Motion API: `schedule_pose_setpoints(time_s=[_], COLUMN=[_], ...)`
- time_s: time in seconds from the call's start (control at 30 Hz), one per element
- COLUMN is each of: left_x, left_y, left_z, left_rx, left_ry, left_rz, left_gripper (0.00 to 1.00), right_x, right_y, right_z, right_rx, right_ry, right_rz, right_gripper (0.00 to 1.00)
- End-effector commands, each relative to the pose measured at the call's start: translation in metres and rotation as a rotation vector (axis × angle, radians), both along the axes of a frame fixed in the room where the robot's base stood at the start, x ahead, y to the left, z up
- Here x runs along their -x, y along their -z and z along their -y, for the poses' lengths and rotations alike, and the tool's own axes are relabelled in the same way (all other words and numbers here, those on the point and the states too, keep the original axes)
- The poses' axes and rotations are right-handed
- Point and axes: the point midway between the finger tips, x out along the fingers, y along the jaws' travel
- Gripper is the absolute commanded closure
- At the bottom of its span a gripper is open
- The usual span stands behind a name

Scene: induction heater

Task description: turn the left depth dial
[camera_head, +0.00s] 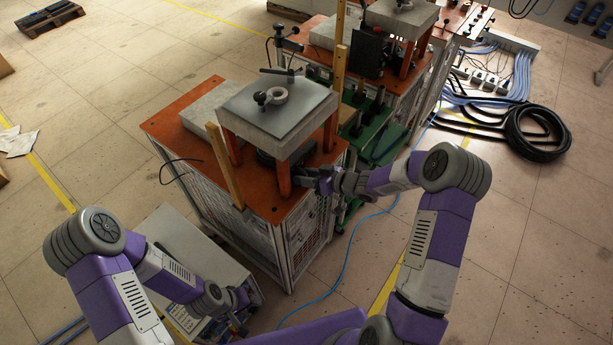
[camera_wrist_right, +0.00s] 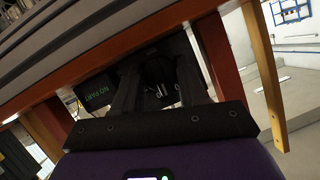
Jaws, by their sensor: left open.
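The induction heater bench (camera_head: 180,125) has an orange top and carries a thick grey slab (camera_head: 250,120) on red legs. A small ring (camera_head: 278,94) and a dark knob (camera_head: 259,97) sit on the slab. I cannot tell which part is the left depth dial. My left gripper (camera_head: 240,309) is low at the front edge of a grey-topped cabinet (camera_head: 185,230); its jaws are open. My right gripper (camera_head: 308,178) reaches in at the right side of the bench, under the slab's level. In the right wrist view its fingers (camera_wrist_right: 158,78) stand apart with a dark round shape between or behind them.
A wooden post (camera_head: 225,165) rises at the bench's front. A second orange-topped bench (camera_head: 395,75) stands behind. A blue cable (camera_head: 350,255) runs on the floor, and coiled black hoses (camera_head: 535,130) lie at the right.

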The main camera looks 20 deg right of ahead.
Motion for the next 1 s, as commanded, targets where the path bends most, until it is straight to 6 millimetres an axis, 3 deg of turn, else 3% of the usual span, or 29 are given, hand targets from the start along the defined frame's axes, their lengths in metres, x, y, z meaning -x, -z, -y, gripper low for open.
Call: schedule_pose_setpoints(time_s=[0.03,0.2,0.37,0.8,1.0], left_x=[0.0,0.0,0.0,0.0,0.0], left_y=[0.0,0.0,0.005,0.061,0.073], left_z=[0.0,0.0,0.0,0.0,0.0], left_rx=[0.0,0.0,0.0,0.0,0.0], left_ry=[0.0,0.0,0.0,0.0,0.0], left_rz=[0.0,0.0,0.0,0.0,0.0], left_gripper=[0.57,0.57,0.57,0.57,0.57], right_x=[0.0,0.0,0.001,0.001,0.002], right_y=[0.0,0.0,0.001,0.004,0.001], right_z=[0.0,0.0,-0.001,-0.002,-0.002], right_rx=[0.0,0.0,0.022,0.283,0.341], right_ry=[0.0,-0.001,-0.001,-0.001,-0.001], right_rz=[0.0,0.0,0.02,0.225,0.268], right_gripper=[0.67,0.9,0.9,0.9,0.9])
